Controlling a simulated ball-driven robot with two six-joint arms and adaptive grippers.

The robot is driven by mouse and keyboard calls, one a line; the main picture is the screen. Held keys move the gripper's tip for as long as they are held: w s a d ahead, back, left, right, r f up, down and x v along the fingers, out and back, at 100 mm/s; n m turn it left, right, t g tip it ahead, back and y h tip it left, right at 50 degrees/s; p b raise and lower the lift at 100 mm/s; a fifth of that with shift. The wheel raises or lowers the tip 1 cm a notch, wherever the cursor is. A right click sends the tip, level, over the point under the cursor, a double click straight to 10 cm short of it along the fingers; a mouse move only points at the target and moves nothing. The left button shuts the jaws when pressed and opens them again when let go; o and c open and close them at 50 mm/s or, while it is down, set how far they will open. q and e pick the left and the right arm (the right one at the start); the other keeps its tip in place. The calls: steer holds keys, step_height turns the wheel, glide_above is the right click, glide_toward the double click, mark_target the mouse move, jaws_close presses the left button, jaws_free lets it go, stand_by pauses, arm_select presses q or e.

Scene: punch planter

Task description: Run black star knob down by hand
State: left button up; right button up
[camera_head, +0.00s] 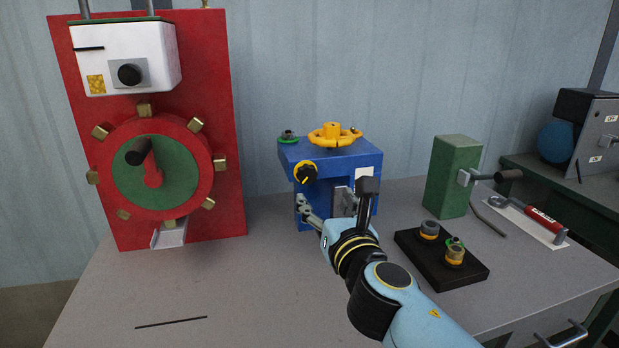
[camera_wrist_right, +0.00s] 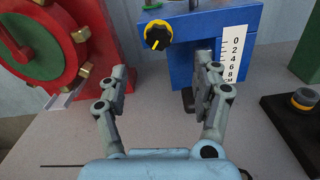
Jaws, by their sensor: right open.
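A black knob with a scalloped, star-like rim and a yellow pointer (camera_head: 306,173) sits on the front of the blue machine (camera_head: 345,158), near its upper left. In the right wrist view the same knob (camera_wrist_right: 158,35) shows above and beyond the fingertips, left of a scale on the blue machine (camera_wrist_right: 200,42). My right gripper (camera_head: 336,200) is open in front of the blue machine. Its fingers (camera_wrist_right: 167,74) stand wide apart with nothing between them, below the knob and apart from it. My left gripper is not in view.
A yellow handwheel (camera_head: 333,136) tops the blue machine. A red panel (camera_head: 215,60) with a wheel stands at left. At right are a black block with knobs (camera_head: 440,277), a green post (camera_head: 450,180) and a red-handled tool (camera_head: 541,218). The front-left tabletop is mostly clear.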

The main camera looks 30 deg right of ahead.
mark_target(308, 175)
steer(key=x, duration=1)
steer(key=shift+w, duration=0.45)
steer(key=c, duration=1.2)
